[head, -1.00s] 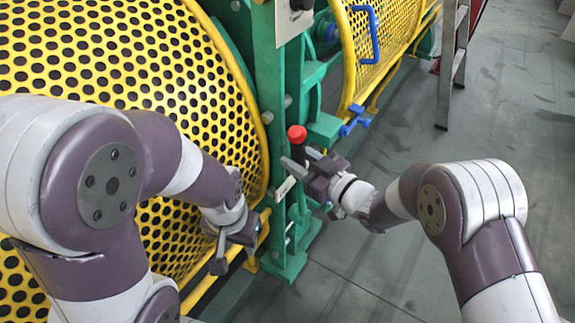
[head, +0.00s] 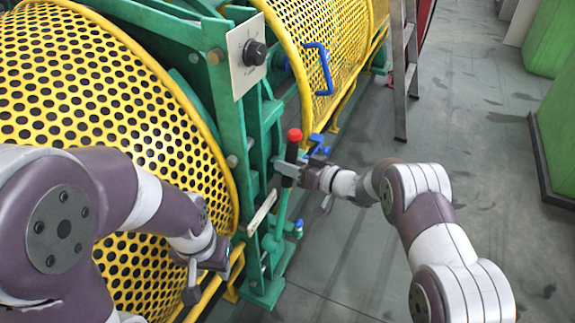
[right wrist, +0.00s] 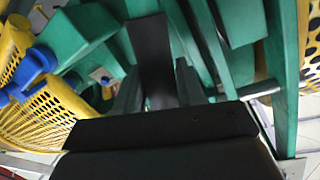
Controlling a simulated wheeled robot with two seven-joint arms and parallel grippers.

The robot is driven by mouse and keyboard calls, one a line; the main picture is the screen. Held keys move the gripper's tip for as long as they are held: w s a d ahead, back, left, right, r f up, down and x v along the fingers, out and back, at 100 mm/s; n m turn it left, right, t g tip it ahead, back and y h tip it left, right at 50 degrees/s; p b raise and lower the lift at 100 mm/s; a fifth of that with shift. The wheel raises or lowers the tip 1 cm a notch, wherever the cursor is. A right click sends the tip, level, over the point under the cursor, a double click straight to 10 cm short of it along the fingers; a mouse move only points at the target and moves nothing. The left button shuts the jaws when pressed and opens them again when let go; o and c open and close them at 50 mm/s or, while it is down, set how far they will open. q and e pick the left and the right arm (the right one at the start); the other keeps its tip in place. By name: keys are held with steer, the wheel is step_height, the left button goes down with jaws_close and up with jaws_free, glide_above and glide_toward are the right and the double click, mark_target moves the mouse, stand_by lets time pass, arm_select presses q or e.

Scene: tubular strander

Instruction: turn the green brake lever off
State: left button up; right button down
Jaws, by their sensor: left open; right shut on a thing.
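The brake lever has a red knob (head: 294,134), a black grip below it and a green shaft (head: 282,212) running down to the green machine frame. It leans slightly right in the head view. My right gripper (head: 287,172) is shut on the lever around the lower part of the black grip, below the knob. In the right wrist view the dark grip (right wrist: 152,55) stands between the fingers; the knob is not visible there. My left gripper (head: 194,280) is open and empty, low beside the yellow guard, away from the lever.
A yellow perforated guard (head: 110,90) fills the left, with a second one (head: 325,45) behind. A panel with a black knob (head: 246,55) stands above the lever. A ladder (head: 402,70) stands at the back. Grey floor (head: 470,130) is free on the right.

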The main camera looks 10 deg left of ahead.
steer(key=shift+w+d+r, duration=0.15)
steer(key=c, duration=1.1)
jaws_free()
steer(key=o, duration=0.3)
steer(key=shift+w+f, duration=0.15)
steer(key=shift+f, duration=0.05)
steer(key=shift+s+d+r, duration=0.2)
steer(key=shift+s+d, duration=0.05)
steer(key=shift+d, duration=0.05)
steer(key=p+v, duration=0.2)
steer(key=v, duration=1)
steer(key=shift+f, duration=0.15)
